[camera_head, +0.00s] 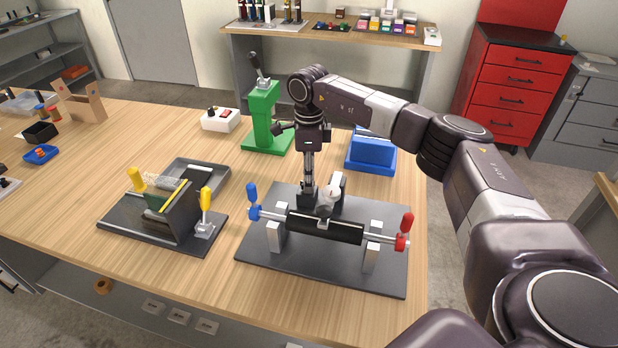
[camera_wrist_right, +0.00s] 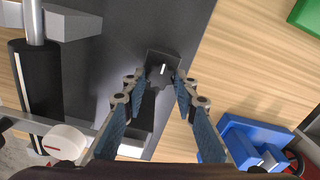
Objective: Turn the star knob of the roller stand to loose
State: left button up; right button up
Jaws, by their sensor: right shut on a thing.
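The roller stand has a dark base plate (camera_head: 340,268) near the table's front right. Its black roller (camera_head: 325,228) lies across metal supports, with a blue-handled lever (camera_head: 252,194) at left and a red-handled lever (camera_head: 406,226) at right. In the right wrist view, the black star knob (camera_wrist_right: 160,74) sits on a dark block and carries a white mark pointing roughly up the picture. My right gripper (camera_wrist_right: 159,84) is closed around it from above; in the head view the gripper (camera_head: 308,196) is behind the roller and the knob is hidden. My left gripper is not in view.
A white round dial (camera_wrist_right: 66,141) with a red mark is close beside the right gripper. A green press (camera_head: 264,120) and a blue box-like fixture (camera_head: 371,152) stand behind. A black fixture with yellow handles (camera_head: 168,212) stands left.

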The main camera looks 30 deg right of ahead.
jog(key=o, duration=1.2)
jog(key=shift+c, duration=0.2)
notch_tip(320, 180, up, 12)
